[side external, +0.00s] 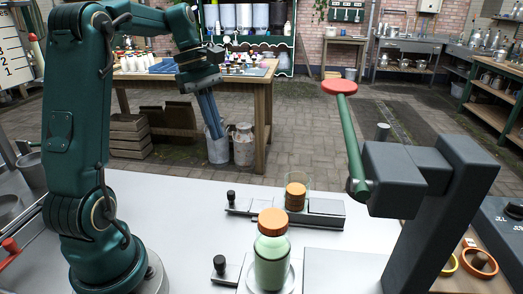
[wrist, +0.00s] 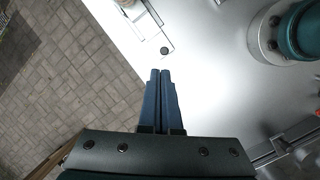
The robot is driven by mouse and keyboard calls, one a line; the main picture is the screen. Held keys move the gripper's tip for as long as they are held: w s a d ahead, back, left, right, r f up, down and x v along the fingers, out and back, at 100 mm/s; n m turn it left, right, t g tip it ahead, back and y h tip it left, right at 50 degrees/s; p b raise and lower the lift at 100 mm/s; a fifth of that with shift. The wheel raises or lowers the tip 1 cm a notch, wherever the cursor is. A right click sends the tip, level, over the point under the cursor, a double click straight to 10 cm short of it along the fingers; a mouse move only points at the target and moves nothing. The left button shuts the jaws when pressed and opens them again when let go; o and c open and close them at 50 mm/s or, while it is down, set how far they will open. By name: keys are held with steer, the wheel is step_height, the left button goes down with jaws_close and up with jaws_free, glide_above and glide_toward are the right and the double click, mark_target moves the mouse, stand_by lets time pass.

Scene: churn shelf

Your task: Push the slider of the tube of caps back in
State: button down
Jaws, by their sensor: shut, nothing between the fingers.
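In the wrist view my gripper (wrist: 160,73) is shut and empty. A dark round knob (wrist: 164,51) shows just beyond the fingertips; I cannot tell for certain whether it is this slider's.
A green bottle (side external: 271,262) with an orange cap stands on a round plate in front of the tube. A second black knob (side external: 219,264) is left of it. A lever press with a red knob (side external: 339,87) rises on the right.

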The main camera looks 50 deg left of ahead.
mark_target(263, 205)
steer(key=s+a+f+n+h, duration=0.1)
steer(key=s+a+f+n, duration=0.1)
steer(key=a+f+n, duration=0.3)
steer(key=f, duration=0.3)
steer(key=d+f+m, duration=0.1)
steer(key=f, duration=0.2)
steer(key=f+m, duration=0.1)
steer(key=f, duration=0.2)
steer(key=shift+w+d, duration=0.25)
steer(key=shift+d, duration=0.05)
steer(key=d, duration=0.1)
steer(key=w+d, duration=0.1)
steer(key=d, duration=0.1)
steer(key=shift+w+d, duration=0.15)
steer(key=shift+d, duration=0.25)
steer(key=w+d, duration=0.6)
